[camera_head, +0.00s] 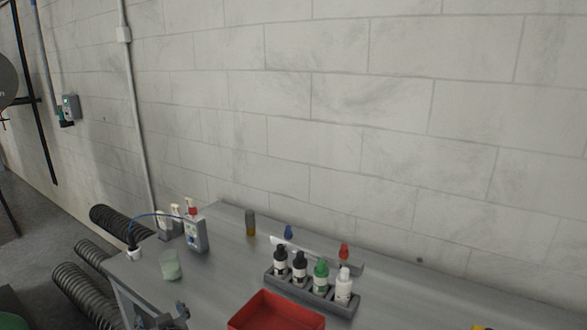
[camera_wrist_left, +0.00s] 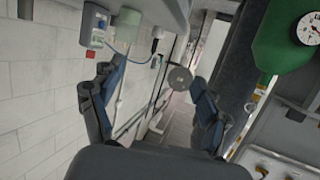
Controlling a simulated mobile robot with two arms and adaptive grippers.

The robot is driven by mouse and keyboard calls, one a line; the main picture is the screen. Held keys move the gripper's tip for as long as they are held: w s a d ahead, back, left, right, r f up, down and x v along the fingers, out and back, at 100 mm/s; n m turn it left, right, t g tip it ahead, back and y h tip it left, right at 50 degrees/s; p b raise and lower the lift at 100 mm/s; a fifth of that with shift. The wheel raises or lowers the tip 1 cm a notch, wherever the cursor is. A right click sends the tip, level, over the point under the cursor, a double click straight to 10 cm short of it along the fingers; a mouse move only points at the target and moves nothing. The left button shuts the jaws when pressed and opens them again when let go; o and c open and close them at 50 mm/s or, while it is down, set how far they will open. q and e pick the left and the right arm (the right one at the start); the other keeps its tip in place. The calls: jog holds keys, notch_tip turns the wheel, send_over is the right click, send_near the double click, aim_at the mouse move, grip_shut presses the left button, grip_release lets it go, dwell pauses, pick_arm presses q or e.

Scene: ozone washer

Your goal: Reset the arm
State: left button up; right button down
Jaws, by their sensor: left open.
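My left gripper (camera_head: 152,306) is at the lower left of the head view, by the near left edge of the grey table (camera_head: 228,270). In the left wrist view its two dark fingers (camera_wrist_left: 155,78) stand wide apart with nothing between them. My right gripper is in neither view.
On the table are a red tray (camera_head: 276,312), a rack of several bottles (camera_head: 312,288), a meter (camera_head: 195,235) with a blue cable and a pale green cup (camera_head: 170,265). Black ribbed hoses (camera_head: 85,292) lie left. A green cylinder (camera_wrist_left: 278,45) shows in the wrist view.

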pick_arm(q)
jog(key=s+d+f+m+g+h, duration=0.15)
jog(key=s+f, duration=0.25)
jog(key=s, duration=0.4)
jog(key=s+f+m+g+h, duration=0.2)
jog(key=s+f, duration=0.3)
jog(key=s, duration=0.3)
jog(key=s+d+f+m+g+h, duration=0.1)
jog(key=s+d+m+g+h, duration=0.3)
jog(key=s, duration=0.6)
jog(key=s+d+f+m+g+h, duration=0.1)
jog(key=s+d+m, duration=0.1)
jog(key=s+d, duration=0.6)
jog(key=s+a+f, duration=0.1)
jog(key=s+f, duration=0.1)
jog(key=f, duration=1)
jog(key=s+a+f, duration=0.1)
jog(key=f, duration=1.2)
jog(key=s+a+f+g+b, duration=0.1)
jog(key=s+a+f+g, duration=0.1)
jog(key=s+f, duration=1.5)
jog(key=shift+s+a+f, duration=0.15)
jog(key=shift+a+f, duration=0.45)
jog(key=shift+a, duration=0.05)
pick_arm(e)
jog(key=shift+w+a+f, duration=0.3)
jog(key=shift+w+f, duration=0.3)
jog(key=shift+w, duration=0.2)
